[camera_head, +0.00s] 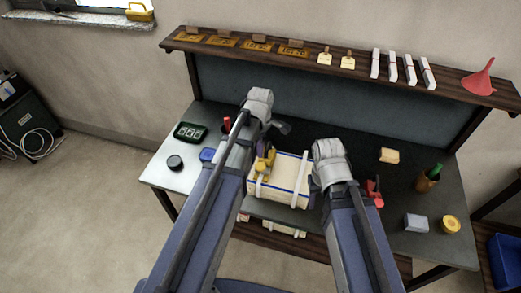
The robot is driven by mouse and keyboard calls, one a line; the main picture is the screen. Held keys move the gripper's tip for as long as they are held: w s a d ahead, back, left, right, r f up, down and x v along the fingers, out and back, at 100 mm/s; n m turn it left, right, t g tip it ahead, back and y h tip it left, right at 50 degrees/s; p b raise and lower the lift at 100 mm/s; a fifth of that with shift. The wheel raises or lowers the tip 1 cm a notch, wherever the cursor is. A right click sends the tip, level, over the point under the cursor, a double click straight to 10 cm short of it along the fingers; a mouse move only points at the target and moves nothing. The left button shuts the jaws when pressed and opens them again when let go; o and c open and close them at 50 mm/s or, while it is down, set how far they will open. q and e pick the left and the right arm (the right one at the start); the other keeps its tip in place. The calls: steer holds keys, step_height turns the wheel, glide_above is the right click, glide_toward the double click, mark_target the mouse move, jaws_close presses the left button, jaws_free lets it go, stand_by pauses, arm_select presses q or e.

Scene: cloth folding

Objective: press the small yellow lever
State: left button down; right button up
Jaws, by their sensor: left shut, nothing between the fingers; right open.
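The small yellow lever (265,161) stands at the left end of a cream box-shaped device (287,175) with a blue line and white straps, near the front middle of the workbench. My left gripper (283,127) is shut and empty, above and behind the device, apart from the lever in the picture. My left arm passes just left of the lever and hides part of the bench. My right gripper (330,155) is open, close to the right end of the device; its fingers are hard to make out, and whether it touches the device cannot be told.
On the bench (173,183) are a green-black display (190,131), a black puck (175,162), a blue item (207,154), a red clamp-like item (374,192), a bottle holder (428,178), a grey block (416,223) and a yellow roll (451,224). A shelf (350,63) runs behind.

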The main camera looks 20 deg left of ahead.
mark_target(261, 166)
arm_select(q)
step_height(261, 166, down, 6)
steer(key=b, duration=0.5)
steer(key=shift+f, duration=0.1)
